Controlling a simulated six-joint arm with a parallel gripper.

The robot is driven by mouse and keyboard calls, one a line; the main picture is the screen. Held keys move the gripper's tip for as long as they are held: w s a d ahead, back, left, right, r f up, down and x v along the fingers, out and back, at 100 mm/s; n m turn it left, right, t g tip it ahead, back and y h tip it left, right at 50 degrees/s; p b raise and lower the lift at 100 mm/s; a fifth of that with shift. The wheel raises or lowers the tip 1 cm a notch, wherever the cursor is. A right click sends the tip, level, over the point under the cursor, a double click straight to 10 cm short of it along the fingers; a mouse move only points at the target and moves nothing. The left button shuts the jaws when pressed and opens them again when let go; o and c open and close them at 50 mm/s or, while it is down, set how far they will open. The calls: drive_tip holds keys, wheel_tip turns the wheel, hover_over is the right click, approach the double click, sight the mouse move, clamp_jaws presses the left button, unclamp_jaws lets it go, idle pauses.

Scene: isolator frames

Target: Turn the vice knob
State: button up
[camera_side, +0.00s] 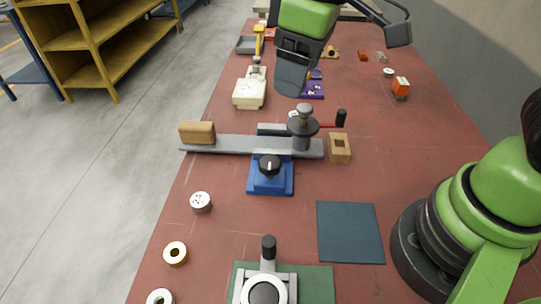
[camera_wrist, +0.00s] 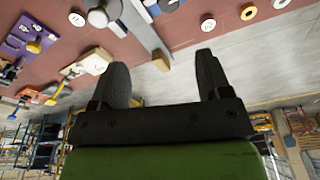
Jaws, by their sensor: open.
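No part is clearly marked as the vice knob. A black knob (camera_side: 269,163) with a white mark sits on a blue block (camera_side: 268,186) at mid-table. Just behind it, a grey round knob (camera_side: 304,109) stands on a dark disc at the right part of a long grey bar (camera_side: 232,145); a red handle with a black end (camera_side: 341,118) reaches right from there. My gripper (camera_side: 290,88) hangs above and behind these parts, apart from them. The wrist view shows its two dark fingers (camera_wrist: 163,75) spread, with nothing held between them. The grey bar (camera_wrist: 140,28) shows beyond them.
A wooden block (camera_side: 197,132) lies on the bar's left end, and a holed wooden block (camera_side: 339,148) stands at its right. A cream device (camera_side: 250,92) and purple board (camera_side: 313,90) lie farther back. In front are a dark mat (camera_side: 350,232) and a clamp-like device (camera_side: 265,290).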

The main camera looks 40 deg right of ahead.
sight(270, 162)
drive_tip(key=a+f+n, duration=0.1)
drive_tip(key=f, duration=0.4)
drive_tip(key=w+a+f+n+g, duration=0.1)
drive_tip(key=f, duration=0.5)
drive_tip(key=w+a+f+n+h, duration=0.1)
drive_tip(key=f, duration=0.5)
drive_tip(key=shift+w+a+f+g, duration=0.1)
drive_tip(key=shift+f+g, duration=0.15)
drive_tip(key=shift+g, duration=0.05)
drive_tip(key=c, duration=0.9)
